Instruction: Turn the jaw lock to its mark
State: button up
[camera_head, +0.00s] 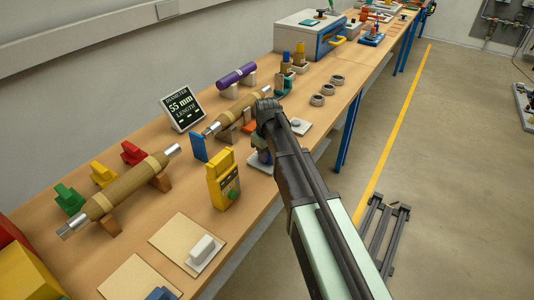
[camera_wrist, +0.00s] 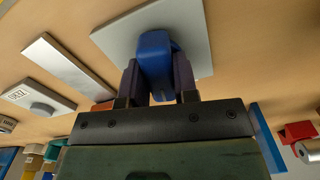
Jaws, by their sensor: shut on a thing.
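A blue handle (camera_wrist: 155,48), which appears to be the jaw lock, stands on a flat grey plate (camera_wrist: 112,42) on the bench in the wrist view. My gripper (camera_wrist: 157,76) is shut on this handle, with one dark finger on each side. No mark for the lock can be made out. In the head view my arm reaches over the bench's front edge, and my gripper (camera_head: 262,147) is down at the grey plate (camera_head: 258,164). My wrist mostly hides the handle there.
A yellow device (camera_head: 222,180) stands left of my gripper. A brown bushing on stands (camera_head: 130,185) and a display (camera_head: 181,110) are farther left. A small plate with a round button (camera_head: 297,126) is just right. Grey rings (camera_head: 327,89) lie beyond it.

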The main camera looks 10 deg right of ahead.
jog(key=shift+n, duration=1.2)
jog(key=o, duration=0.9)
notch_tip(320, 180, up, 11)
jog(key=p, duration=1.1)
jog(key=shift+f, duration=0.1)
